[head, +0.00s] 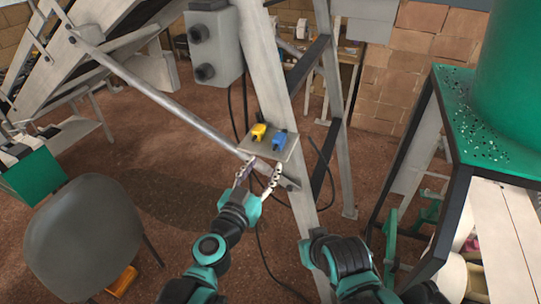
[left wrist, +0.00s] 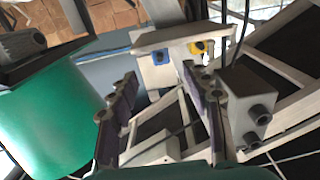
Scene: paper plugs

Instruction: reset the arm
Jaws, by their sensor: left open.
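A yellow plug (head: 259,132) and a blue plug (head: 279,140) sit side by side on a small pale plate (head: 257,149) fixed to the grey frame. In the left wrist view the blue plug (left wrist: 160,57) is left of the yellow plug (left wrist: 198,48), beyond my fingers. My left gripper (head: 258,174) is open and empty, just below the plate in the head view, with its fingers pointing up toward it. It also shows in the left wrist view (left wrist: 159,85), its fingers spread wide. Only links of my right arm show; its gripper is not visible.
A grey control box (head: 213,45) hangs above the plate. A grey frame leg (head: 270,75), a slanted rod (head: 155,95) and dark cables surround it. A grey chair (head: 84,240) stands at lower left, and a green drum (head: 512,75) on a stand at right.

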